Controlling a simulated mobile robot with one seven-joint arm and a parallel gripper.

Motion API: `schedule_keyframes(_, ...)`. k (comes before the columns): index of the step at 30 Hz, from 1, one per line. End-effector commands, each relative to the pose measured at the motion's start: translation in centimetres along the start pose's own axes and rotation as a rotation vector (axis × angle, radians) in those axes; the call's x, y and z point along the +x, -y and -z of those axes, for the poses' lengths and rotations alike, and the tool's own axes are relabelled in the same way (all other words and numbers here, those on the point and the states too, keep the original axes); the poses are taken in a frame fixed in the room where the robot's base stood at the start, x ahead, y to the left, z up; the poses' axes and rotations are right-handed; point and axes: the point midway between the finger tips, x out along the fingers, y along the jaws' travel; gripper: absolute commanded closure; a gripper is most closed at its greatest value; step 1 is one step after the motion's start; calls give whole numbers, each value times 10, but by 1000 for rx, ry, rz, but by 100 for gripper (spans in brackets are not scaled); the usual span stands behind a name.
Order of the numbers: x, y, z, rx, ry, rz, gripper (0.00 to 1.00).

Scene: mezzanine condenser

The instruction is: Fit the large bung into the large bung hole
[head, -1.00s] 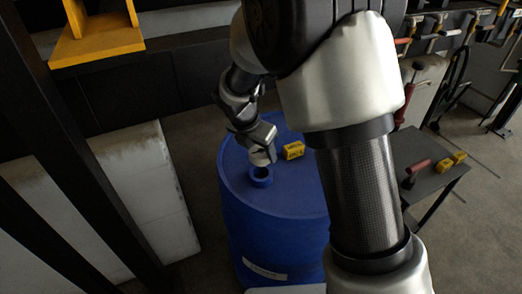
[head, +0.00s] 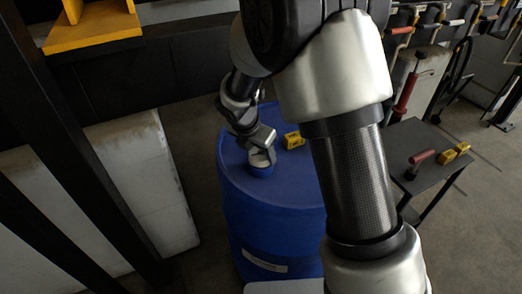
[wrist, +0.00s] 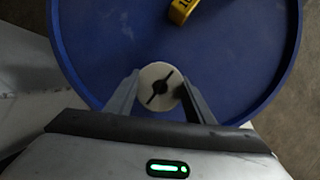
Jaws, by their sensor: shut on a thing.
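The large bung (wrist: 153,74) is a pale round disc with a dark slot across its top. My gripper (wrist: 160,87) is shut on it, one finger on each side. In the head view my gripper (head: 262,155) is low over the blue drum, and the pale bung (head: 259,160) sits right at the raised blue collar of the large bung hole (head: 261,171). The hole's opening is covered by the bung and gripper. I cannot tell how deep the bung sits in it.
The blue drum (head: 295,185) stands upright, its top mostly clear. A yellow block (head: 293,140) lies on it behind and right of the collar; it also shows in the wrist view (wrist: 181,10). A dark side table (head: 425,165) stands at right with a red-handled tool (head: 421,158) and yellow blocks.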

Motion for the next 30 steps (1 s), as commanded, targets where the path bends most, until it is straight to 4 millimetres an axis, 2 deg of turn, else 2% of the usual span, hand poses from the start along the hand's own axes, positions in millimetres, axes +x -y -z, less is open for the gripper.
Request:
schedule_keyframes(13,11,2,6,-2,-6,4,74)
schedule_keyframes(14,11,2,6,-2,-6,4,48)
schedule_keyframes(17,12,3,7,-2,-7,7,32)
schedule_keyframes(30,10,6,5,5,-7,16,30)
